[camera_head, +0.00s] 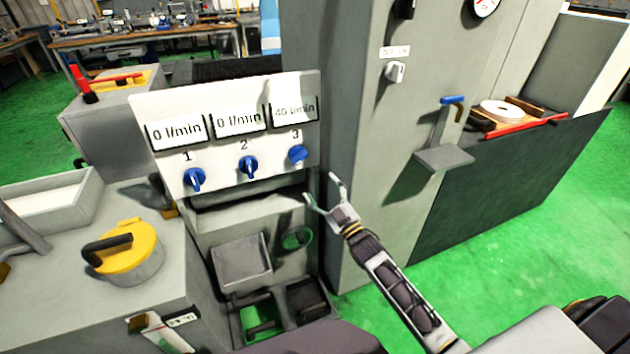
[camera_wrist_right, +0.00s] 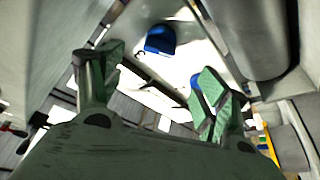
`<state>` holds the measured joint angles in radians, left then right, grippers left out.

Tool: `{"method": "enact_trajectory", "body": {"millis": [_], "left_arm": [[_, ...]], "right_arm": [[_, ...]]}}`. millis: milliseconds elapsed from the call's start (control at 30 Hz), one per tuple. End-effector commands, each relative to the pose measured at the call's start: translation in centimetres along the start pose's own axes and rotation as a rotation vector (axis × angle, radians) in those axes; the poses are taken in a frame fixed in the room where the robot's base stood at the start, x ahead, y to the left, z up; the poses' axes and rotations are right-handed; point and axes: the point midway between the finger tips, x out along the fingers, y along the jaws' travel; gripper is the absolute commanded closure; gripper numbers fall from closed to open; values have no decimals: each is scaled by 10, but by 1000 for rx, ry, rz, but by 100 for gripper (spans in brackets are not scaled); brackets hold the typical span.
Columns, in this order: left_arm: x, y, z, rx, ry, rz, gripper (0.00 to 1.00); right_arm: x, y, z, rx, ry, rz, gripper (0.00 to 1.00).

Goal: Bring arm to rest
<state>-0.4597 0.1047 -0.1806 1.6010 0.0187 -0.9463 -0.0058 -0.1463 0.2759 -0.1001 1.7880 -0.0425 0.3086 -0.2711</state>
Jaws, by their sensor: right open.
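My right arm comes in from the lower right in the head view. Its gripper (camera_head: 322,190) is open and empty, with the fingers pointing up and left. It is just below and right of the white panel (camera_head: 222,98), near the third blue knob (camera_head: 298,154), and looks apart from it. In the right wrist view the two green-padded fingers (camera_wrist_right: 158,86) are spread with nothing held. A blue knob (camera_wrist_right: 160,40) shows beyond them, with another blue part near the right finger. My left gripper is not in view.
The panel reads 0, 0 and 40 l/min above knobs 1, 2 and 3. A tall grey cabinet (camera_head: 345,120) stands right behind the gripper. A blue-handled lever (camera_head: 452,101) and grey shelf (camera_head: 444,158) stick out further right. Green floor (camera_head: 510,270) is open at right.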

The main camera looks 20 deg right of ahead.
Motion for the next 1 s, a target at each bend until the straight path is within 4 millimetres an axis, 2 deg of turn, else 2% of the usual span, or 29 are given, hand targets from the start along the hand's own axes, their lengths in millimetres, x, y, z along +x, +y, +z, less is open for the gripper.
{"method": "enact_trajectory", "body": {"millis": [267, 367, 533, 767, 1000], "left_arm": [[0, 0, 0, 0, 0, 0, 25], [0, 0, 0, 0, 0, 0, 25], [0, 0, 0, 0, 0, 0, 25], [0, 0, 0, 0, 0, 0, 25], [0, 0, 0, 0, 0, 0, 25]], "right_arm": [[-2, -4, 6, 8, -20, -6, 25], [-7, -12, 18, 23, -65, -20, 25], [-27, -38, 56, 74, -208, -64, 25], [-78, -88, 119, 165, -479, -143, 25], [-149, -142, 173, 256, -766, -224, 25]]}}
